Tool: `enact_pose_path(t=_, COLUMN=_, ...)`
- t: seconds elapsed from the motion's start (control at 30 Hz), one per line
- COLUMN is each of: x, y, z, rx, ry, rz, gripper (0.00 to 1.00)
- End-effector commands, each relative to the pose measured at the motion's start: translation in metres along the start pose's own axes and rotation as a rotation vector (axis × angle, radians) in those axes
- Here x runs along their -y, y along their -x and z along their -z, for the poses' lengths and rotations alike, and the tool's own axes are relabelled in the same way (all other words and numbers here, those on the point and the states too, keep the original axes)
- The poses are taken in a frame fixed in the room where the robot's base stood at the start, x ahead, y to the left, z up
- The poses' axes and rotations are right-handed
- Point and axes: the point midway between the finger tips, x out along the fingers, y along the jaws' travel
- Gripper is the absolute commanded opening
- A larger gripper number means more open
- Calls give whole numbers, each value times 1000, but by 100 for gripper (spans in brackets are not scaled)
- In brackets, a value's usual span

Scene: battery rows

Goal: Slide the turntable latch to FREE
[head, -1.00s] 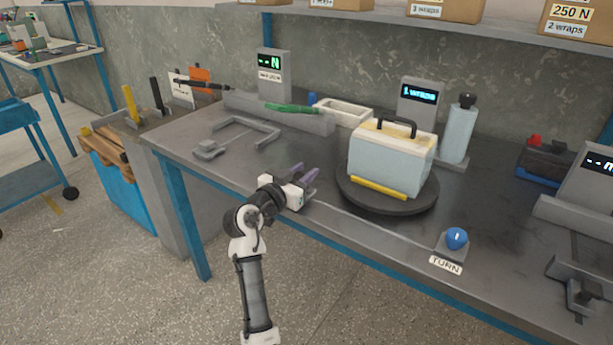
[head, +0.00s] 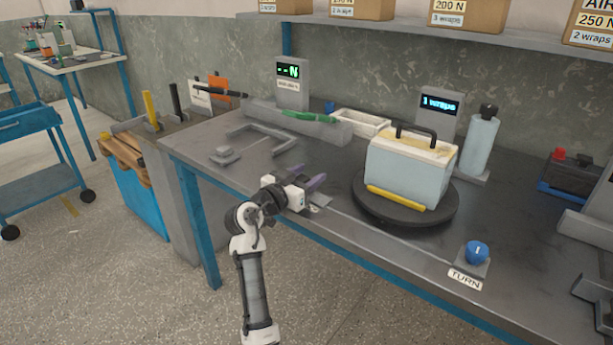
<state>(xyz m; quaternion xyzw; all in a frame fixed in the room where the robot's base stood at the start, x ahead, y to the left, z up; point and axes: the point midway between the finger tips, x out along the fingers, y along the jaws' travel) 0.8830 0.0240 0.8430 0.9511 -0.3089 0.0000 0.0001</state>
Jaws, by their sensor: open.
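The round dark turntable (head: 372,206) sits on the bench right of my gripper. A pale blue box (head: 408,172) with a dark handle and a yellow strip along its lower front edge stands upright on it. My gripper (head: 311,181), with purple fingers, is open over the front edge of the bench, left of the turntable and apart from it. Nothing shows between the fingers. A small pale label (head: 318,207) shows at the bench edge beside the gripper, too small to read. I cannot make out the latch or its position; my gripper may hide it.
A blue knob (head: 477,252) with a TURN label stands near the front edge at right. A display reading 1 wraps (head: 440,108) and a pale bottle (head: 480,140) stand behind the turntable. A grey bracket (head: 262,138) and green tool (head: 308,117) lie at left.

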Motion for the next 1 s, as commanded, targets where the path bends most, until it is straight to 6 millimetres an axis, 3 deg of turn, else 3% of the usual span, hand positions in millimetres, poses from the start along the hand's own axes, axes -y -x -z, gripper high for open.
enact_pose_path(t=0.23, x=1, y=23, z=-2, rx=0, ry=0, rz=3, gripper=51)
enact_pose_path(t=0.5, x=1, y=85, z=-2, rx=-1, ry=0, rz=5, gripper=51)
enact_pose_path(t=0.7, x=1, y=121, z=-1, rx=-1, ry=0, rz=3, gripper=51)
enact_pose_path(t=1.0, x=0, y=138, z=0, rx=1, ry=0, rz=0, gripper=51)
